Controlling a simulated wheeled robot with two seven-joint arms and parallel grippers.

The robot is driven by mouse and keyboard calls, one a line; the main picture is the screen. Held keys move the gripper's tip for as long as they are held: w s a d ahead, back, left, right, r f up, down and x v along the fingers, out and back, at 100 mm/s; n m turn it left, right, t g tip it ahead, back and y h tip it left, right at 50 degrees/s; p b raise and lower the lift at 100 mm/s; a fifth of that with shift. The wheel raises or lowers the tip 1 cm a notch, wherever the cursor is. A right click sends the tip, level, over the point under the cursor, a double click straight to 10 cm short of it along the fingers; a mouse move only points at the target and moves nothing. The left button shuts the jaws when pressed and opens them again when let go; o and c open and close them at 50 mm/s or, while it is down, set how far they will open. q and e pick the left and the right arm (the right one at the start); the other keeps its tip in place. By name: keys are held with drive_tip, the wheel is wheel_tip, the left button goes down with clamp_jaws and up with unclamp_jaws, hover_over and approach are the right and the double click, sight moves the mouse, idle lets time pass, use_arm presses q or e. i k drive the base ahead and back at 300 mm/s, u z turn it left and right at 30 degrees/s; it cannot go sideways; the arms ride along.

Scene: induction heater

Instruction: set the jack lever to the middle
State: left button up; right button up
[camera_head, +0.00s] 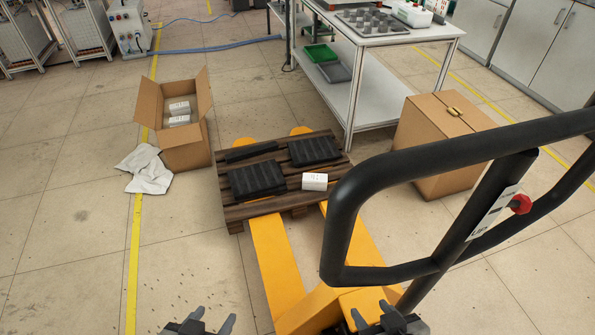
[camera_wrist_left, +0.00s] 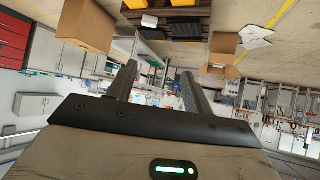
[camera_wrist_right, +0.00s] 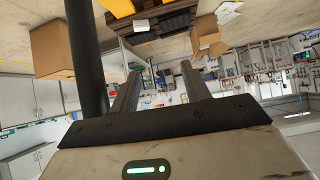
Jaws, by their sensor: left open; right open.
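The pallet jack's black loop handle (camera_head: 340,225) fills the right of the head view. A small lever with a red knob (camera_head: 521,204) sticks out beside the white label on its post; I cannot tell its setting. The jack's yellow forks (camera_head: 277,265) run under the wooden pallet (camera_head: 234,211). My left gripper (camera_head: 212,318) is open and empty at the bottom edge, left of the jack. My right gripper (camera_head: 371,312) is open and empty, low and left of the post, apart from the lever. In the right wrist view the black handle bar (camera_wrist_right: 86,60) passes left of the fingers.
The pallet bears black trays (camera_head: 258,180) and a white box (camera_head: 315,181). An open carton (camera_head: 187,150) and white bags (camera_head: 146,170) lie left. A closed carton (camera_head: 446,140) stands right, by a white table (camera_head: 350,95).

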sight(521, 203)
drive_tip(key=u, duration=1.65)
drive_tip(key=k, duration=1.55)
drive_tip(key=z, duration=1.55)
drive_tip(key=i, duration=0.5)
drive_tip(key=z, duration=0.1)
